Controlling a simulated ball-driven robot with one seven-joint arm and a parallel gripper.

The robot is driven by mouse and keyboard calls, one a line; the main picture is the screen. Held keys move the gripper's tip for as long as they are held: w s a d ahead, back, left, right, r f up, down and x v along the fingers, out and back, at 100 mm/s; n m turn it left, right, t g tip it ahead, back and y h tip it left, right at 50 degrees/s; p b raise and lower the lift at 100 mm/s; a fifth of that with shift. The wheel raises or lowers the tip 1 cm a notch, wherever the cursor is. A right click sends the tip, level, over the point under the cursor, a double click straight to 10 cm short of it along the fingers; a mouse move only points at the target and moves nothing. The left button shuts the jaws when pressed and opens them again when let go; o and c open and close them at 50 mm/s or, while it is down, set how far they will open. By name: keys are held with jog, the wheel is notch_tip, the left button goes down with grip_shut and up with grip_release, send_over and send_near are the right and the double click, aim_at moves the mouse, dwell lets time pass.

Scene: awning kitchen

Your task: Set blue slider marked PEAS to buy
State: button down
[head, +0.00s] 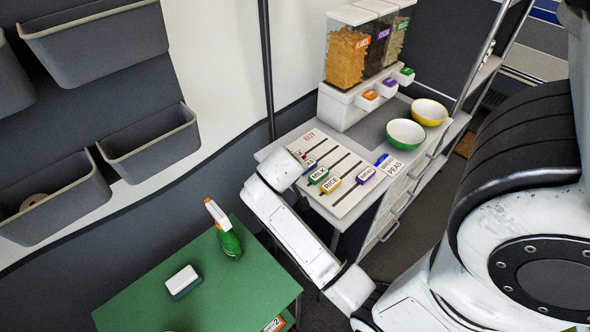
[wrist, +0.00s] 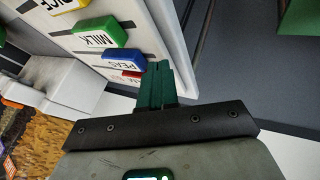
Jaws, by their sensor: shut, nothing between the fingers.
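The blue slider (wrist: 122,60) marked PEAS sits on the white slider board (wrist: 150,43), between the green MILK slider (wrist: 98,32) and a red slider (wrist: 131,74). In the head view the blue slider (head: 311,164) is small and partly hidden by my arm. The BUY label (head: 309,136) is near the board's upper left corner. My gripper (wrist: 158,70) has its green fingers closed and empty, right beside the ends of the blue and red sliders. I cannot tell whether they touch. The head view hides my fingers behind my arm.
A yellow RICE slider (head: 330,184) and a purple slider (head: 366,174) are on the board. A card reading PEAS (head: 390,167), a green bowl (head: 405,134) and cereal dispensers (head: 350,60) stand nearby. A green table (head: 150,300) holds a spray bottle (head: 228,240).

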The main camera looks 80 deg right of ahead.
jog(key=shift+s+d, duration=0.4)
jog(key=shift+d, duration=0.25)
jog(key=shift+d, duration=0.1)
jog(key=s+d+p, duration=0.1)
jog(key=d, duration=0.2)
jog(key=s+d+p, duration=0.1)
jog(key=s+d, duration=0.1)
jog(key=s+d+p, duration=0.1)
jog(key=s+d, duration=0.1)
jog(key=d, duration=0.1)
jog(key=shift+s+d+r, duration=0.1)
jog(key=shift+s+d, duration=0.05)
jog(key=shift+d, duration=0.15)
jog(key=shift+s+d, duration=0.15)
jog(key=shift+s, duration=0.05)
